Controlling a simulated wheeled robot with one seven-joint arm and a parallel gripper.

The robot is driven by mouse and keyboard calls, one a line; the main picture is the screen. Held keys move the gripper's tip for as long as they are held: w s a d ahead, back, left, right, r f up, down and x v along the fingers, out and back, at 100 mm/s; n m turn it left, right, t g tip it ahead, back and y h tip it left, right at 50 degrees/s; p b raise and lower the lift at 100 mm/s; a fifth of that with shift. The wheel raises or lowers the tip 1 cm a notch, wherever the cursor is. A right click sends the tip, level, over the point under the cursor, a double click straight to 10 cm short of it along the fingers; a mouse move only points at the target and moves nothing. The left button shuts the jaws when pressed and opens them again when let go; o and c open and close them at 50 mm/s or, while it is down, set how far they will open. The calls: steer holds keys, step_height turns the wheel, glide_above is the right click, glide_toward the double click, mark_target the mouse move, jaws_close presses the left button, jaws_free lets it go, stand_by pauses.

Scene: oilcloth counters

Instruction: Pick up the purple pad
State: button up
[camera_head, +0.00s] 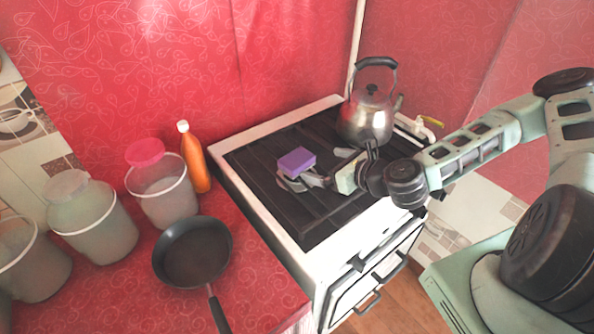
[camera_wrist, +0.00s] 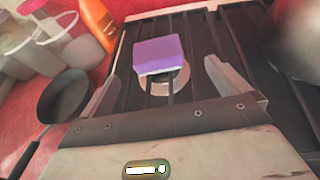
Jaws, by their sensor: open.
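The purple pad (camera_head: 297,161) is a small purple block with a pale underside, on the dark stove top. In the wrist view the purple pad (camera_wrist: 159,55) lies ahead of my gripper, near the line between its fingertips, over a pale round burner. My gripper (camera_head: 310,180) is low over the stove, close beside the pad on its right. In the wrist view my gripper (camera_wrist: 160,72) has its two fingers spread wide, with nothing held. Whether a finger touches the pad cannot be told.
A metal kettle (camera_head: 368,118) stands on the stove (camera_head: 262,202) behind my gripper. A black frying pan (camera_head: 193,254), an orange bottle (camera_head: 194,160) and several buckets (camera_head: 97,225) stand on the red counter at left. The stove's front left area is clear.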

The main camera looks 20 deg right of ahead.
mark_target(302, 161)
steer(key=shift+w+a+f+b, duration=0.2)
steer(key=shift+w+f+b, duration=0.35)
steer(key=shift+w+b, duration=0.1)
steer(key=b, duration=0.3)
steer(key=shift+w+f, duration=0.1)
steer(key=shift+w, duration=0.3)
steer(key=b, duration=0.4)
steer(key=shift+w+a+f+b, duration=0.15)
steer(key=shift+w+b, duration=0.2)
steer(key=b, duration=0.3)
steer(key=shift+a+f, duration=0.1)
steer(key=shift+a, duration=0.25)
steer(key=shift+r+p+x, duration=0.25)
steer(key=shift+p+x, duration=0.05)
steer(key=shift+x, duration=0.8)
steer(key=shift+s+f+x, duration=0.1)
steer(key=shift+f+x, duration=0.05)
steer(key=shift+x, duration=1.2)
steer(key=shift+s+f+x, duration=0.1)
steer(key=shift+f+x, duration=0.05)
steer(key=shift+x, duration=1.2)
steer(key=shift+a, duration=0.2)
steer(key=c, duration=0.9)
